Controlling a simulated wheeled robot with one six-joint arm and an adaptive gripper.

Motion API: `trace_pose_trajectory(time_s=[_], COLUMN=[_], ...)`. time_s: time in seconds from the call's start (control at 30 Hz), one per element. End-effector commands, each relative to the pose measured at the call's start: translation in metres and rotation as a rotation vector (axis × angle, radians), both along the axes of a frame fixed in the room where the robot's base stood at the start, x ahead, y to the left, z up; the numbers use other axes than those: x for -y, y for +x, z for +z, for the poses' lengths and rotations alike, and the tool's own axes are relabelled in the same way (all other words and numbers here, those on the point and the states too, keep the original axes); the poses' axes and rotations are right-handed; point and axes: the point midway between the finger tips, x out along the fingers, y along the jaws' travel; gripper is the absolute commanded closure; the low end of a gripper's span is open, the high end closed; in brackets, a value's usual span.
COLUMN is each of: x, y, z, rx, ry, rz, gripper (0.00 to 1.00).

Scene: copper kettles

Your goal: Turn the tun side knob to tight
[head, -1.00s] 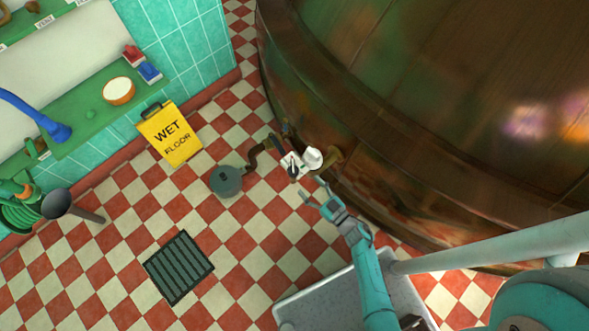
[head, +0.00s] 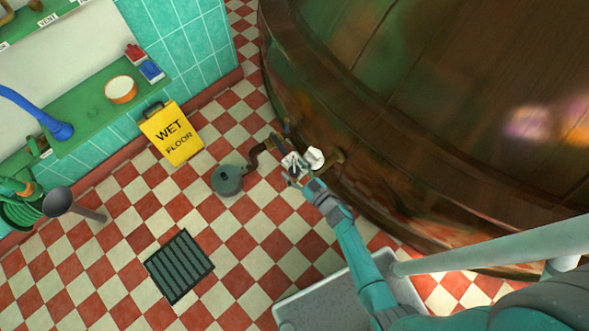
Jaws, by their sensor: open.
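The copper tun (head: 400,110) fills the right half of the head view. Low on its side, a small white plate (head: 290,158) carries the dark side knob, which my gripper now largely hides. A white rounded fitting (head: 315,158) sits just right of the plate. My gripper (head: 298,174) is open, with its fingers at the front of the plate and around or beside the knob. I cannot tell whether they touch it, and the knob's setting cannot be read.
A brown bent pipe (head: 257,153) runs from the tun's side to a grey-green round pot (head: 229,181) on the checkered floor. A yellow wet-floor sign (head: 171,134) stands by the tiled wall. A dark floor grate (head: 180,266) lies lower left. Floor between is clear.

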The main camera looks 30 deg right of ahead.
Motion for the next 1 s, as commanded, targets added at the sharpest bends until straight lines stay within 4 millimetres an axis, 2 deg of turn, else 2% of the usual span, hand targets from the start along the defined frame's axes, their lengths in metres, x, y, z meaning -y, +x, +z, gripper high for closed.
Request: trace_pose_trajectory(time_s=[0.03,0.2,0.27,0.63,1.0], x=[0.0,0.0001,0.0001,-0.0008,-0.0016], y=[-0.0001,-0.0003,-0.0002,-0.0006,-0.0007], z=[0.0,0.0,0.0,-0.0002,-0.0003], rx=[0.0,0.0,0.0,0.0,-0.001], ry=[0.0,0.0,0.0,0.001,0.002], rz=[0.0,0.0,0.0,-0.02,-0.131], gripper=[0.4,0.82,0.93,0.93,0.93])
